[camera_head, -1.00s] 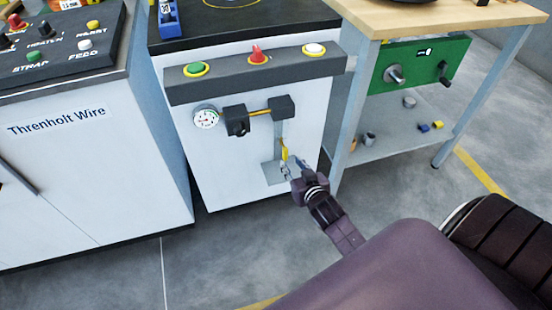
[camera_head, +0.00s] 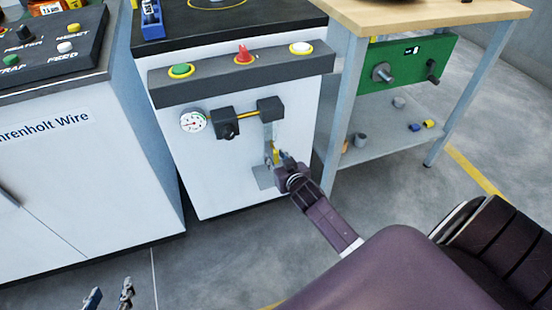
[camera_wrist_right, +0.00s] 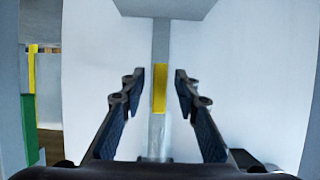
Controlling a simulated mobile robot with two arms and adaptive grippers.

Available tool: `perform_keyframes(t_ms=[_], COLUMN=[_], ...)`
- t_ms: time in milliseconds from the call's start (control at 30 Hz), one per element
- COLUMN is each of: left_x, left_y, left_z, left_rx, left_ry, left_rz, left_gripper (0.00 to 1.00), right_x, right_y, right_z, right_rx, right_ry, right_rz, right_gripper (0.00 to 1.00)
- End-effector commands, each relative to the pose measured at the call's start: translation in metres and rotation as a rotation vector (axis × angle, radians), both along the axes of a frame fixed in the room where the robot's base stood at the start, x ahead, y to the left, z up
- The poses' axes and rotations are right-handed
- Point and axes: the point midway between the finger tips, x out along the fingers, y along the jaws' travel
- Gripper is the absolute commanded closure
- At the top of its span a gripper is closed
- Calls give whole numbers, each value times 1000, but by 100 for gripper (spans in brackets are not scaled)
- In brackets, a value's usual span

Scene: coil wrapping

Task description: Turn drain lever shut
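The yellow drain lever (camera_head: 275,155) is on the white cabinet front, below the right black block, against a grey vertical strip. In the right wrist view the yellow piece (camera_wrist_right: 160,88) stands upright between my fingers, with gaps on both sides. My right gripper (camera_head: 282,160) is at the lever in the head view and partly covers it. Its fingers are apart in the wrist view (camera_wrist_right: 158,82). My left gripper (camera_head: 109,294) shows at the bottom left edge, fingers apart and empty, far from the lever.
Above the lever are a gauge (camera_head: 193,121), two black blocks with a yellow rod (camera_head: 247,115) between them, and a dark panel with buttons (camera_head: 180,71). A workbench leg (camera_head: 340,130) stands close to the right. Floor in front of the cabinet is open.

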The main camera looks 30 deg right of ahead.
Motion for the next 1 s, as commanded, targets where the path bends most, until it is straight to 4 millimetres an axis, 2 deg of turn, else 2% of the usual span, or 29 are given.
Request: perform_keyframes(t_ms=[300,600,1000], left_x=[2,2,0], left_y=[-1,-1,0], left_z=[2,2,0], left_rx=[-3,-2,0], left_ry=[-12,-11,2], left_rz=[-1,0,0], left_gripper=[60,60,60], right_x=[1,1,1], right_y=[0,0,-1], right_z=[0,0,0], right_rx=[0,0,-35], right_ry=[0,0,8], right_rz=[0,0,-1], right_gripper=[71,100,100])
